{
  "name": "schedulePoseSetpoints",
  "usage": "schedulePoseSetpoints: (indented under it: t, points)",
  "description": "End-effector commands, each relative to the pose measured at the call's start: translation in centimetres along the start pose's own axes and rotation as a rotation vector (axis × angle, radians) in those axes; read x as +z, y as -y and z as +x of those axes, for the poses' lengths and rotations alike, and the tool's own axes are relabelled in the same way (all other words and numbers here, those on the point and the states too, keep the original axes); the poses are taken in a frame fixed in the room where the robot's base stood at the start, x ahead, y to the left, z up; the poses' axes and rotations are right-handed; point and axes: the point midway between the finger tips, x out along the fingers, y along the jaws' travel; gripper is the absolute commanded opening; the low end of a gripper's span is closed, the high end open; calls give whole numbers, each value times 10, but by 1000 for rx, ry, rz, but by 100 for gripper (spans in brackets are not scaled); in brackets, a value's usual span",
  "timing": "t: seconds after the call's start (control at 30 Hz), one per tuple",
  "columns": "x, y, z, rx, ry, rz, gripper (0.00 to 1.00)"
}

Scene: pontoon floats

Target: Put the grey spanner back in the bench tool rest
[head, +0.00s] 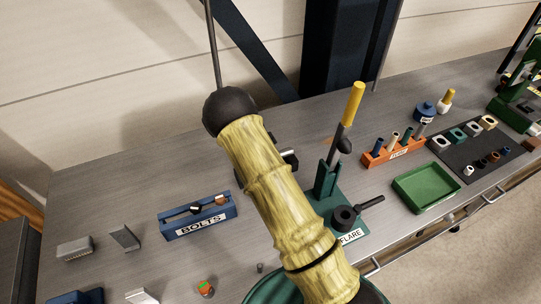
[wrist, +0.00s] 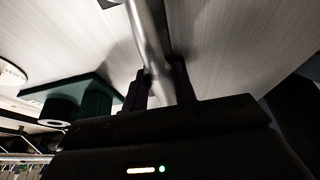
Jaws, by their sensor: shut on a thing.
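The grey spanner (wrist: 150,36) shows in the wrist view as a smooth, shiny bar running up from between the fingers. My gripper (wrist: 161,84) is shut on it, with a dark finger on each side. The spanner's upper end leaves the picture. In the head view my yellow arm hides most of the gripper; a small grey and dark piece shows beside the arm, and I cannot tell what it is. I cannot pick out the bench tool rest for sure. An orange rack (head: 381,160) with several upright tools stands to the right, its label unreadable.
The green FLARE stand (head: 325,181) with a yellow-handled lever is close right of my arm. The blue BOLTS box (head: 178,233) is at left. A green tray (head: 427,187) and dark mat (head: 505,158) with small parts lie right. The bench's back left is clear.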

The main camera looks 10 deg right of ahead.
Motion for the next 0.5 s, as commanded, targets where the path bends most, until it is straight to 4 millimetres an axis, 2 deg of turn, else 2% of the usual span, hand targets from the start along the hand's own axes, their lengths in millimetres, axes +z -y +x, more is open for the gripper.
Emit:
schedulePoseSetpoints:
  t: [0.5]
  points:
    - [3, 0, 8, -1, -1, 0, 0]
